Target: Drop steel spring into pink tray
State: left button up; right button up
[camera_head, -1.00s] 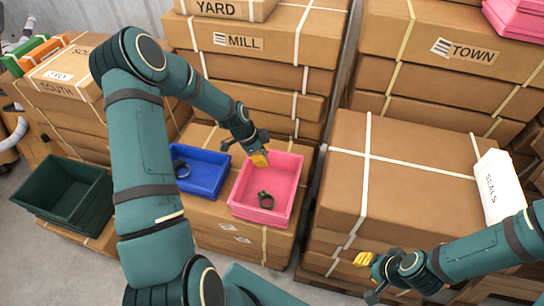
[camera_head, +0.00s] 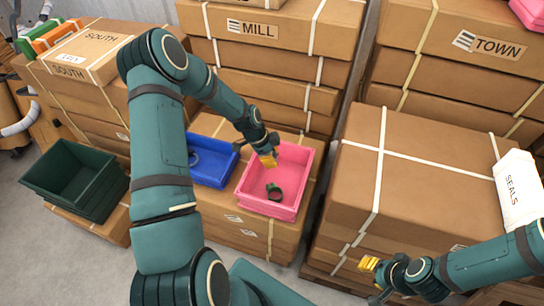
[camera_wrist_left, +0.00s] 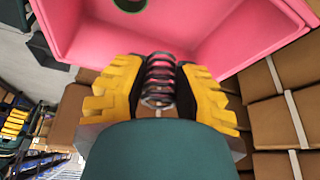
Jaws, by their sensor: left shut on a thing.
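The steel spring (camera_wrist_left: 160,80) is a dark coil held between the yellow fingers of my left gripper (camera_wrist_left: 160,88) in the left wrist view. The pink tray (camera_head: 264,207) stands on a stack of cartons and holds a dark green ring-shaped part (camera_head: 274,193). The tray also shows ahead of the fingers in the left wrist view (camera_wrist_left: 215,42). My right gripper (camera_head: 370,265) is at the lower right, away from the tray; its opening is unclear.
A blue tray (camera_head: 213,178) with a grey ring-shaped part stands left of the pink one. Dark green bins (camera_head: 75,180) stand further left. Large strapped cartons (camera_head: 415,165) rise behind and to the right. A white SEALS container (camera_head: 518,190) is at the right edge.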

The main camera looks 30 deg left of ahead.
pick_arm(q)
jog(key=o, duration=1)
jog(key=shift+c, duration=0.2)
jog(key=v, duration=1.2)
jog(key=s+d+f+n, duration=0.1)
jog(key=d+f+n, duration=0.1)
jog(key=d, duration=0.4)
jog(key=s+d+f+n, duration=0.2)
jog(key=d+f, duration=0.1)
jog(key=d, duration=0.2)
jog(key=s+d+f+n, duration=0.1)
jog(key=d+f+n, duration=0.1)
jog(key=d, duration=0.4)
jog(key=shift+s+d+f+n, duration=0.15)
jog(key=shift+s+f+n, duration=0.05)
jog(key=shift+f, duration=0.2)
jog(key=shift+s+d+f+n, duration=0.15)
jog(key=shift+s+f+n, duration=0.05)
jog(key=shift+f, duration=0.2)
jog(key=s+d+f+n, duration=0.3)
jog(key=s+d+n, duration=0.4)
jog(key=s, duration=0.3)
jog(key=shift+s+d+f+g, duration=0.3)
jog(key=shift+d, duration=0.6)
